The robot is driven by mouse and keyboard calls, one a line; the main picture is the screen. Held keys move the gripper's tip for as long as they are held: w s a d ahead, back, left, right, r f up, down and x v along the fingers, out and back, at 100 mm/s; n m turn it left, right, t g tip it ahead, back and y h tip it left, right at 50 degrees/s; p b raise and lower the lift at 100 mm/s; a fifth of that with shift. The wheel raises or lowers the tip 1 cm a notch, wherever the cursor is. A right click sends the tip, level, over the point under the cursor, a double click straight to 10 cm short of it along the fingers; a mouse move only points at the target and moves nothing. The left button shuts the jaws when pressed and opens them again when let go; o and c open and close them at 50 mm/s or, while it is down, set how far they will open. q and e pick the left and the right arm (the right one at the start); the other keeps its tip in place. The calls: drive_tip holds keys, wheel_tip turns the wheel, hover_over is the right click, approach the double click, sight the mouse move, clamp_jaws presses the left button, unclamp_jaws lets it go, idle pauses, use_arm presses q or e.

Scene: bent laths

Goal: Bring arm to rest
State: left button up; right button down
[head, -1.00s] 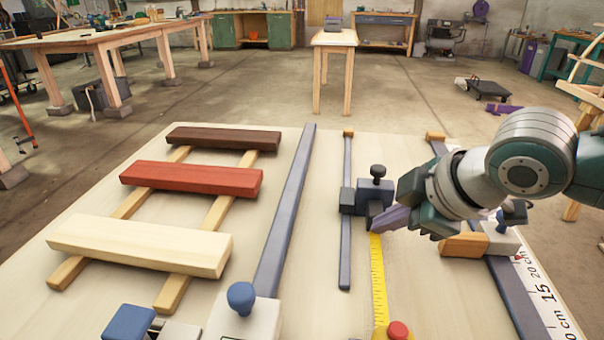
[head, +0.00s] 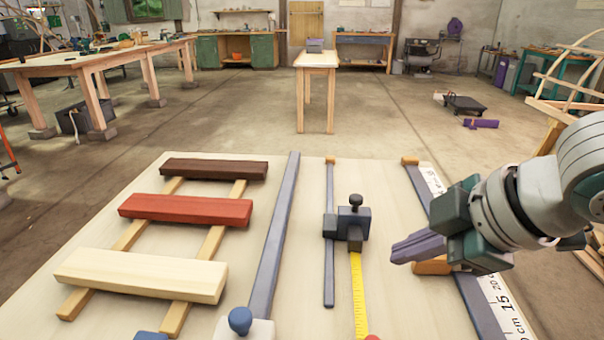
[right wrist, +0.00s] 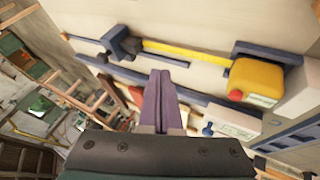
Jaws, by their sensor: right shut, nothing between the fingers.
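My right gripper (head: 418,248) is in the head view at the right, above the right part of the light workbench top (head: 290,318). Its purple-grey fingers are together with nothing between them, pointing left. In the right wrist view its shut fingers (right wrist: 162,98) stick up in the middle. The fingers are apart from the dark clamp slide (head: 347,224) on the thin bar to their left. An orange-brown wooden block (head: 432,266) is partly hidden behind the fingers. My left gripper is not in view.
Three laths, dark brown (head: 214,169), red (head: 186,209) and cream (head: 140,275), lie across two wooden strips at left. A long grey bar (head: 274,235) and yellow tape (head: 358,290) lie on the bench. A white ruler (head: 502,303) runs along the right edge.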

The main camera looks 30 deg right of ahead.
drive_tip(key=s+a+r+m+g+p, duration=0.2)
drive_tip(key=s+a+r+m+p, duration=0.25)
drive_tip(key=s, duration=0.35)
drive_tip(key=s+a+r+m+g+p, duration=0.2)
drive_tip(key=s+a+r+m+p, duration=0.3)
drive_tip(key=s, duration=0.3)
wheel_tip(320, 180, up, 36)
drive_tip(key=d+n+p, duration=0.1)
drive_tip(key=p, duration=3.6)
drive_tip(key=shift+w+d+f+h, duration=0.2)
drive_tip(key=shift+w+d+h, duration=0.05)
drive_tip(key=shift+w+h, duration=0.15)
